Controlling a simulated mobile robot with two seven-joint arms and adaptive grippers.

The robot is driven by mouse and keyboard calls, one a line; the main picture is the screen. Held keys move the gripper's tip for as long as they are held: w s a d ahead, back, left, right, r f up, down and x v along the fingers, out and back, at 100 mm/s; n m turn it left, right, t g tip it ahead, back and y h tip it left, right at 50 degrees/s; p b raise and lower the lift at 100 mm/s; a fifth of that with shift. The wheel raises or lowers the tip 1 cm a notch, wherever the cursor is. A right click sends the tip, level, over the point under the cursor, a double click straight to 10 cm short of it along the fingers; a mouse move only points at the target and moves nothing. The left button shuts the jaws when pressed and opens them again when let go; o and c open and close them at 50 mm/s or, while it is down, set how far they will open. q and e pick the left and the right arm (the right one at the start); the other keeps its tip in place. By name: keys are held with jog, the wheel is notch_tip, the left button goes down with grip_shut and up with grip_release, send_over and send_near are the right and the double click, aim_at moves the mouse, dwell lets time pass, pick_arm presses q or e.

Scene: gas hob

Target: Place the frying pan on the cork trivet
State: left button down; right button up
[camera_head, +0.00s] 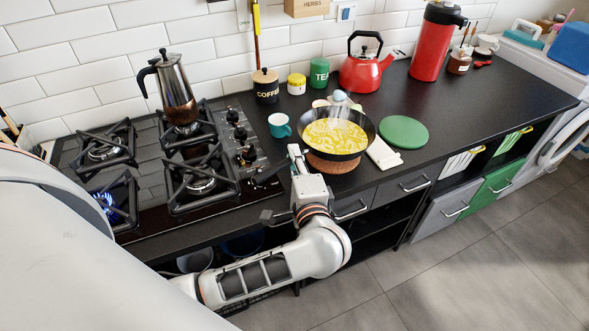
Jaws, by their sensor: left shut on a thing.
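The black frying pan (337,133), with yellow food in it and steam above, is level over the cork trivet (333,166). Only the trivet's front edge shows below the pan; the rest is hidden. I cannot tell whether the pan rests on it or hangs just above. My left gripper (293,162) is at the pan's near left side, shut on its dark handle; the fingers are small and partly hidden. My right gripper is not in view.
A teal mug (280,125) stands left of the pan. A green round mat (403,131) and a white item (383,153) lie to its right. The hob (172,165) has a lit burner at left and a moka pot (173,90). A red kettle (364,70) stands behind.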

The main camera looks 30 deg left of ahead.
pick_arm(q)
jog(key=shift+f, duration=1.95)
jog(key=shift+f+b, duration=0.25)
jog(key=shift+b, duration=0.15)
jog(key=c, duration=2)
grip_release()
jog(key=shift+c, duration=0.2)
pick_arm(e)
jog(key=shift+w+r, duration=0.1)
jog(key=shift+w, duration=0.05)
